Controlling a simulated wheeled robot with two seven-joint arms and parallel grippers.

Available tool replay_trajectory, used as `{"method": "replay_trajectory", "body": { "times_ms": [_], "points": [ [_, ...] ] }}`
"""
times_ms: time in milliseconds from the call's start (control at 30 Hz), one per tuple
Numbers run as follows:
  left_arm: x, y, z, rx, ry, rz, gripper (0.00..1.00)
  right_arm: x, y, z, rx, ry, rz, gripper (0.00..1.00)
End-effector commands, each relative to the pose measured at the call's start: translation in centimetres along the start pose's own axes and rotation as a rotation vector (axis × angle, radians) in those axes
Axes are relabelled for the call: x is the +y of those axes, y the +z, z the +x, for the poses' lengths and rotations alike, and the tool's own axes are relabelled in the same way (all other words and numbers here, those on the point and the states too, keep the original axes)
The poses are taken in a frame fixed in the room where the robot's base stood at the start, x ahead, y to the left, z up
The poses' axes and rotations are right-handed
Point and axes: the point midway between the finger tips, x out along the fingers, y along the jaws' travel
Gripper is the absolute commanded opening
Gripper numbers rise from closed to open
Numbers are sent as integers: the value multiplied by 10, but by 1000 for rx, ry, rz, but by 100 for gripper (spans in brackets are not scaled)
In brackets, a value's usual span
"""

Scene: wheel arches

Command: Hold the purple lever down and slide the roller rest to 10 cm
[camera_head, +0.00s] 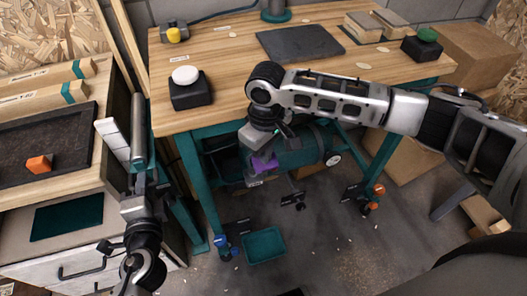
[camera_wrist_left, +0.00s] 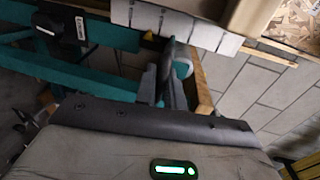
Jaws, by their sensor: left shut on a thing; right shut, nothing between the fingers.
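The purple lever (camera_head: 265,162) shows below the front of the wooden bench, beside the teal cylinder. My right gripper (camera_head: 257,168) points down at the lever, shut with nothing between its fingers; whether it touches or presses the lever I cannot tell. The grey roller (camera_head: 138,130) of the rest stands in the gap left of the bench. My left gripper (camera_head: 138,183) is just below the roller, shut on a part of the roller rest.
The wooden bench (camera_head: 225,70) carries a black box with a white button (camera_head: 186,76) and a dark mat (camera_head: 300,42). An orange block (camera_head: 39,163) lies in the left tray. A teal tray (camera_head: 264,245) is on the floor. A yellow triangle (camera_wrist_left: 147,36) shows near the strip.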

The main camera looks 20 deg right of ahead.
Motion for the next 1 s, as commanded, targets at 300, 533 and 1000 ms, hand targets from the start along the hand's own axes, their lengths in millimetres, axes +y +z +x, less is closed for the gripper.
{"method": "replay_trajectory", "body": {
  "times_ms": [300,533,1000],
  "points": [
    [-17,0,-2,-1,-9,-3,0,1,-1,-1,6,1,1,0],
    [-27,1,-3,-2,-11,-2,0,1,-1,-1,5,1,1,0],
    [-46,1,-6,-1,-11,-1,0,1,-1,-1,3,2,1,0]
  ]
}}
